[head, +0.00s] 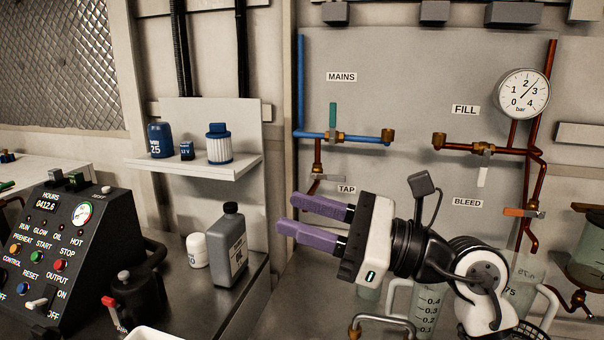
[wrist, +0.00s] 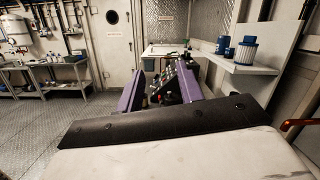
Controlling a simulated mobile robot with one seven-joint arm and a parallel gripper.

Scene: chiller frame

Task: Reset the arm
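My gripper (head: 289,212) is raised in front of the grey wall panel in the head view, with its two purple fingers pointing left. The fingers stand apart with an empty gap between them, so it is open and holds nothing. In the wrist view the two fingers (wrist: 157,80) are also apart, and the control box (wrist: 174,82) shows through the gap. My arm reaches in from the lower right of the head view and hides part of the clear measuring jug (head: 427,305) behind it.
A black control box (head: 60,245), a grey bottle (head: 230,250) and a white tub (head: 197,250) stand on the left bench. A shelf (head: 200,168) holds a blue canister and filter. Pipes, valves and a gauge (head: 523,94) are on the wall panel.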

